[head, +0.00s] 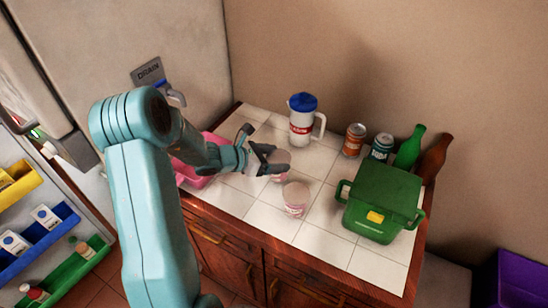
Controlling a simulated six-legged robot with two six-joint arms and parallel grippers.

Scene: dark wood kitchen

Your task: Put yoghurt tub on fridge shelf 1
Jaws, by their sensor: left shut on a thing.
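My left gripper (262,158) reaches in from the left over the tiled counter and is shut on a pale pink-white yoghurt tub (281,163). The fingers and wrist hide part of this tub, and I cannot tell whether it touches the counter. A second, similar tub (295,199) stands upright on the tiles, nearer the front edge. At the far left are open fridge shelves with a yellow bin (16,186), a blue bin (40,238) and a green bin (72,272); shelf numbers cannot be read. My right gripper is not in view.
A blue-lidded white jug (301,119), two cans (354,140) (381,147), a green bottle (410,147) and a brown bottle (435,157) stand at the back. A green lidded pot (381,203) is at right. A pink container (197,172) is partly behind my arm.

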